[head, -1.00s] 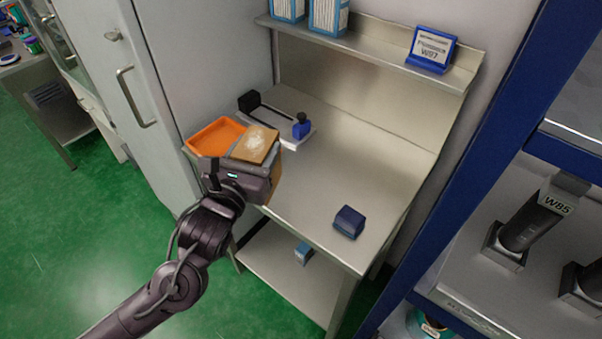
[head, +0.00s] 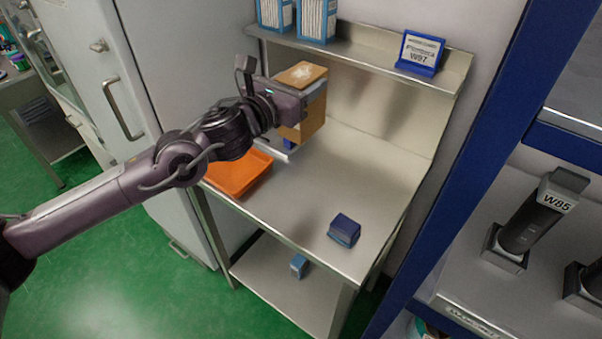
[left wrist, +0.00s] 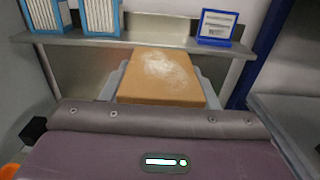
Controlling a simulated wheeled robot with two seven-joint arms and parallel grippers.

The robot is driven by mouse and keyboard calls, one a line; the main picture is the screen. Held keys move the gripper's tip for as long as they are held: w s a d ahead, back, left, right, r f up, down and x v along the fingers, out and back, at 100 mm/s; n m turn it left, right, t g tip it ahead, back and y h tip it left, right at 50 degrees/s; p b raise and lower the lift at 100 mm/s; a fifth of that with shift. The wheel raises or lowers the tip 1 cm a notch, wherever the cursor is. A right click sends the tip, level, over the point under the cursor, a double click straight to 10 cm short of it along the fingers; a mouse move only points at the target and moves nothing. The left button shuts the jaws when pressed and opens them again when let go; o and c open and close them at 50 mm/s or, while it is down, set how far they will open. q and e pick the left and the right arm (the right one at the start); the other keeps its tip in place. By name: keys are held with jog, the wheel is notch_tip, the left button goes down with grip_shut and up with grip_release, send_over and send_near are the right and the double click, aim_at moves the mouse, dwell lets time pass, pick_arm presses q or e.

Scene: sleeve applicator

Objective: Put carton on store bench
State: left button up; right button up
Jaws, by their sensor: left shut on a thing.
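My left gripper (head: 296,97) is shut on a brown carton (head: 303,73) with a whitish patch on its top. It holds the carton upright above the back left part of the steel bench (head: 345,185). In the left wrist view the carton (left wrist: 160,78) sits between the fingers, with the bench's upper shelf behind it. The carton's underside appears clear of the bench top, though the arm hides part of this area. My right gripper is not in view.
An orange tray (head: 238,176) lies on the bench's left end. A dark blue block (head: 345,230) sits near the front right. A blue rack (head: 470,140) stands at right. The bench's middle is clear.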

pick_arm(q)
notch_tip(320, 180, down, 18)
jog(key=p, duration=0.3)
jog(key=shift+f, duration=0.2)
jog(key=shift+f, duration=0.1)
jog(key=shift+f, duration=0.15)
jog(key=o, duration=1.2)
